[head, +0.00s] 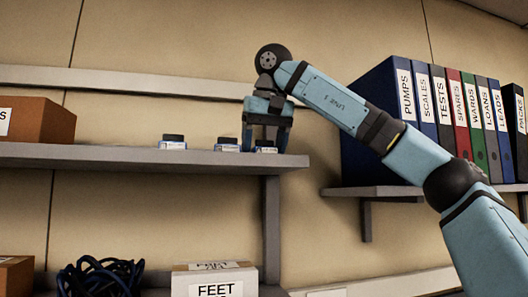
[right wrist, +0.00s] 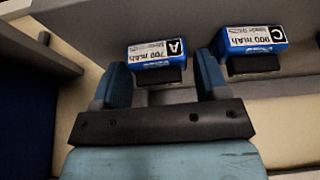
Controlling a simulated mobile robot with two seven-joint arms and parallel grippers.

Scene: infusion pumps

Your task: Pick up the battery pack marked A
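The battery pack marked A (right wrist: 157,52) is a small blue block with a white label and a dark end, lying on the upper shelf. In the head view it is the rightmost pack (head: 265,150), close to the shelf's right end. My right gripper (head: 266,138) comes down over it from above. In the right wrist view the open fingers of the right gripper (right wrist: 161,68) stand on either side of pack A, with visible gaps. Whether a finger touches it cannot be told. My left gripper is out of view.
A pack marked C (right wrist: 258,47) sits close beside the right gripper's finger. Two other packs (head: 227,145) (head: 173,142) stand to the left on the shelf (head: 120,156). Binders (head: 420,105) fill a shelf at right. A FEET box (head: 214,280) and dark cables (head: 100,277) are below.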

